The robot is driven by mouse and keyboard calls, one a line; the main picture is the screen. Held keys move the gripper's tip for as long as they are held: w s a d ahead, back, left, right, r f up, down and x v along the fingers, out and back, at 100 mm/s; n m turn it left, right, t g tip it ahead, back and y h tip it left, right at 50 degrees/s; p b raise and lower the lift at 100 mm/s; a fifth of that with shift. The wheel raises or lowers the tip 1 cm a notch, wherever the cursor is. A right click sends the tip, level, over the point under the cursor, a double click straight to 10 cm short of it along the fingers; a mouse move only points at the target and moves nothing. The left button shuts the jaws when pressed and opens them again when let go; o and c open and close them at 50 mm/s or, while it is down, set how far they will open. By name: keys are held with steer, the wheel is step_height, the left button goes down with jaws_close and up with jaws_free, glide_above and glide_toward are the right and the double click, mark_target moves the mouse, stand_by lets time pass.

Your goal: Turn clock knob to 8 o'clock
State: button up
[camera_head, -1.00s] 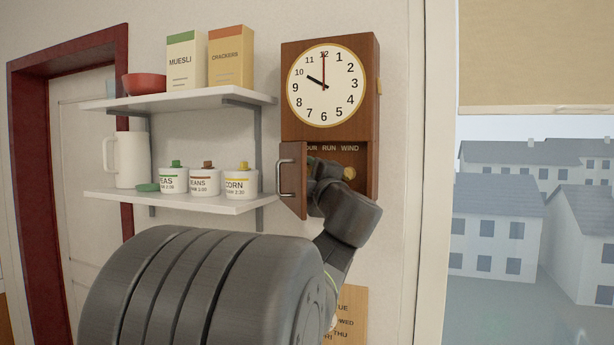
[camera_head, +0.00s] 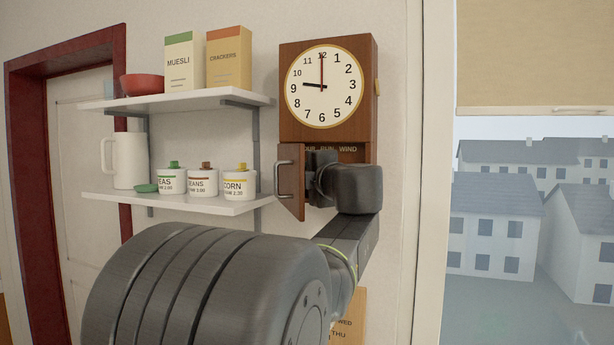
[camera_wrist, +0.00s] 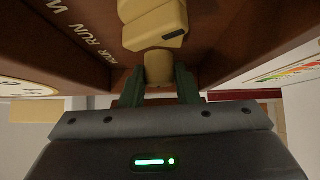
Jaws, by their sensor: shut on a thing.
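The wall clock (camera_head: 322,87) has a white face with a gold rim. Its short hand points at 9 and its long hand at 12. Below the face is an open compartment labelled HOUR RUN WIND, with its small door (camera_head: 291,181) swung open to the left. In the wrist view my gripper (camera_wrist: 159,80) has its dark green fingers closed on either side of a small brass knob (camera_wrist: 158,66). A larger brass piece with a dark slot (camera_wrist: 153,22) sits just beyond it. In the head view my wrist hides the knob and fingertips.
A two-tier white shelf (camera_head: 185,102) left of the clock holds boxes, a red bowl (camera_head: 143,84), a white jug (camera_head: 129,160) and labelled canisters. The open door stands close beside my wrist. A window is at the right.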

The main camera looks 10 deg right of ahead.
steer(key=shift+r+n+g+h, duration=0.25)
steer(key=shift+n+g+h, duration=0.05)
steer(key=shift+n+g, duration=0.8)
steer(key=shift+w+r+n+g+h, duration=0.1)
steer(key=shift+n+g+h, duration=0.6)
steer(key=shift+n+g, duration=0.15)
steer(key=o, duration=1)
steer(key=shift+a, duration=0.1)
steer(key=b+v, duration=0.1)
steer(key=v, duration=1.3)
steer(key=shift+w+r+b, duration=0.15)
steer(key=shift+r+b, duration=0.05)
steer(key=shift+b, duration=0.15)
